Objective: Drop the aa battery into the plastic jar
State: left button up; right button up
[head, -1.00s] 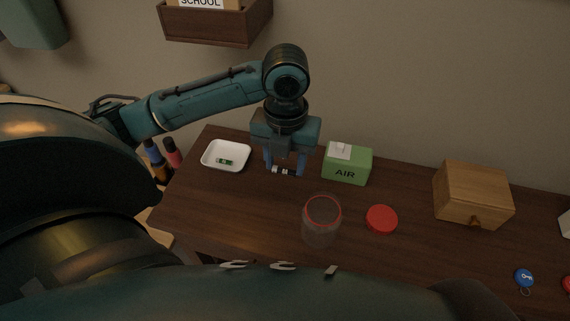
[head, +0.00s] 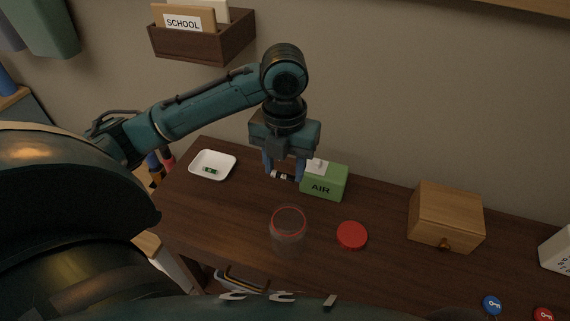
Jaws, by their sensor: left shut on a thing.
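My left gripper (head: 284,176) is shut on the aa battery (head: 280,175), a small, dark and whitish piece that shows between its fingertips. It is held above the table, beyond the plastic jar and overlapping the left edge of the green box in the picture. The clear plastic jar (head: 289,238) stands upright and open on the table, with a red rim. Its red lid (head: 352,235) lies flat on the table to its right. My right gripper is not in view.
A white dish (head: 229,163) at the left holds a small green and white item (head: 210,170). A green AIR box (head: 325,184) stands just right of the gripper. A wooden box (head: 446,215) stands farther right. Blue (head: 492,305) and red (head: 543,314) key tags lie at front right.

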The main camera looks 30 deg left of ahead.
aim_at(284, 175)
pick_arm(q)
jog(key=shift+f, duration=0.8)
notch_tip(284, 175, down, 4)
jog(key=b, duration=0.3)
jog(key=shift+r, duration=0.25)
jog(key=shift+f+b, duration=0.45)
jog(key=shift+b, duration=0.25)
jog(key=shift+r, duration=0.1)
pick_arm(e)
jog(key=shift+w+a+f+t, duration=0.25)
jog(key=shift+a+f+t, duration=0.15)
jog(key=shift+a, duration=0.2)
pick_arm(q)
jog(key=o, duration=1)
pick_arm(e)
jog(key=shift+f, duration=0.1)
pick_arm(q)
jog(key=shift+o, duration=0.2)
